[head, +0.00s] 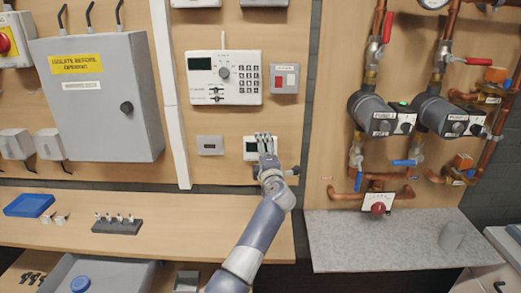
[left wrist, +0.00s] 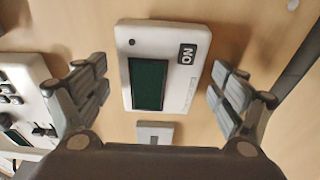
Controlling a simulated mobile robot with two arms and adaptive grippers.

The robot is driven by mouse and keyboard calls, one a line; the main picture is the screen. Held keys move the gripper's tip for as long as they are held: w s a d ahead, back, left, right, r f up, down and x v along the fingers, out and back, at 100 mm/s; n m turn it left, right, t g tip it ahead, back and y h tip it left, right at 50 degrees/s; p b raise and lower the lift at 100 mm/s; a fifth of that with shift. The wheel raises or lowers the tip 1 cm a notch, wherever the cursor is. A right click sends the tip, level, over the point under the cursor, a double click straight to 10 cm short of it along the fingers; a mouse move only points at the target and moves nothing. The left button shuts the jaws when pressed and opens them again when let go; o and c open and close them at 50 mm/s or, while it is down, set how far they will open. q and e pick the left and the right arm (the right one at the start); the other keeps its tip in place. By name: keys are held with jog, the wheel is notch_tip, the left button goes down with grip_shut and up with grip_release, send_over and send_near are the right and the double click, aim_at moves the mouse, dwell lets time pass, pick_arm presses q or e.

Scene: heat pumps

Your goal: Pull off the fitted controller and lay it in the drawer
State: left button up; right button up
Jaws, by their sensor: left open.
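The fitted controller (head: 250,155) is a small white box on the wooden wall panel, partly hidden by my left gripper in the head view. In the left wrist view the controller (left wrist: 190,88) shows its dark green screen and a dark tag. My left gripper (head: 265,141) is open in front of it. Its two fingers (left wrist: 160,90) stand on either side of the controller, with a visible gap on both sides. A grey open-topped compartment, apparently the drawer (head: 125,275), shows below the bench at the lower left, with a blue round thing in it. My right gripper is not in view.
A large white keypad unit (head: 224,77) hangs above the controller, and a small grey plate (head: 210,145) is to its left. The wooden bench (head: 180,215) carries a blue tray (head: 29,205) and a dark rack (head: 117,226). Pumps and copper pipes fill the right.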

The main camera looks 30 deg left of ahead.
pick_arm(q)
jog(key=c, duration=1)
jog(key=shift+c, duration=0.2)
jog(key=shift+f, duration=0.15)
jog(key=s+a+p+v, duration=0.1)
jog(key=p+v, duration=0.5)
jog(key=v, duration=0.1)
dwell(0.5)
